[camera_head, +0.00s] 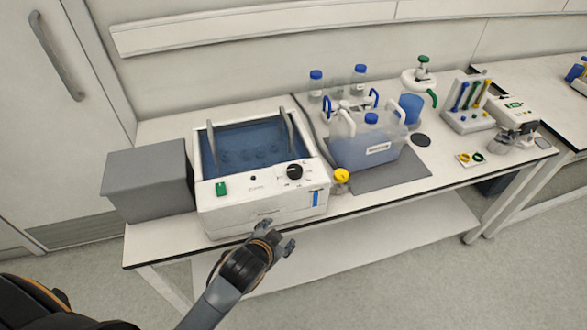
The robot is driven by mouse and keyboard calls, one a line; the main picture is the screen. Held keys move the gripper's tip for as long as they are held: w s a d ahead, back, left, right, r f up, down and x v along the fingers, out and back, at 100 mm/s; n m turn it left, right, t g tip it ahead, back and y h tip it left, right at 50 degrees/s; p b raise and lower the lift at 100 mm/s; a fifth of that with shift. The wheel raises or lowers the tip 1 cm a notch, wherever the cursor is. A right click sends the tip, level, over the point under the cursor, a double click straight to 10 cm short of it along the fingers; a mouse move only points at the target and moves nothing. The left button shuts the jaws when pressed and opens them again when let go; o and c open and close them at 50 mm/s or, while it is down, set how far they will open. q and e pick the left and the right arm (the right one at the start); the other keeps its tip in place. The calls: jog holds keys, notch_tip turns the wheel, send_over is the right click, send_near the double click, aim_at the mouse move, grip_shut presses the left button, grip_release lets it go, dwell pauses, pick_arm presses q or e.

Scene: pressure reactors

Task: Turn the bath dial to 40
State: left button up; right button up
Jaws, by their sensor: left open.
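The white water bath (255,207) stands on the bench at left centre, with blue water and two raised grey handles. Its black dial (294,171) is on the sloped front panel, right of centre. The dial's pointer and scale numbers are too small to read. A green switch (221,189) is on the panel's left. My left gripper (284,239) is open and empty, in front of the bath's lower front and below the dial, apart from it. My right gripper is not in view.
A grey box (148,182) stands left of the bath. A yellow-capped bottle (341,181) stands close to its right front corner. A blue-filled jug (366,142) sits on a grey mat (387,175). The space in front of the bench is free.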

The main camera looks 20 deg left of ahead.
pick_arm(q)
jog(key=w+d+r+m+t+h, duration=0.2)
jog(key=w+d+r+m+t, duration=0.15)
jog(key=r, duration=0.45)
jog(key=w+d+r+m+t+h, duration=0.2)
jog(key=w+d+r+m, duration=0.15)
jog(key=r, duration=0.35)
jog(key=w+d+r+m+t+h, duration=0.1)
jog(key=w+d+r+m+t, duration=0.15)
jog(key=w+d+r, duration=0.4)
jog(key=s+d+r+m+h, duration=0.2)
jog(key=d+r+m+h, duration=0.4)
jog(key=r+m+h, duration=0.35)
jog(key=s+d+r+m+g+h, duration=0.2)
jog(key=s+d+m+g+h, duration=0.25)
jog(key=d+m+g, duration=0.6)
jog(key=m+g+y, duration=0.7)
jog(key=m+y, duration=1.1)
jog(key=y, duration=0.1)
send_near(294, 169)
jog(key=shift+n, duration=0.25)
notch_tip(294, 169, down, 7)
jog(key=p, duration=0.4)
jog(key=shift+d+f, duration=0.1)
jog(key=shift+f, duration=0.85)
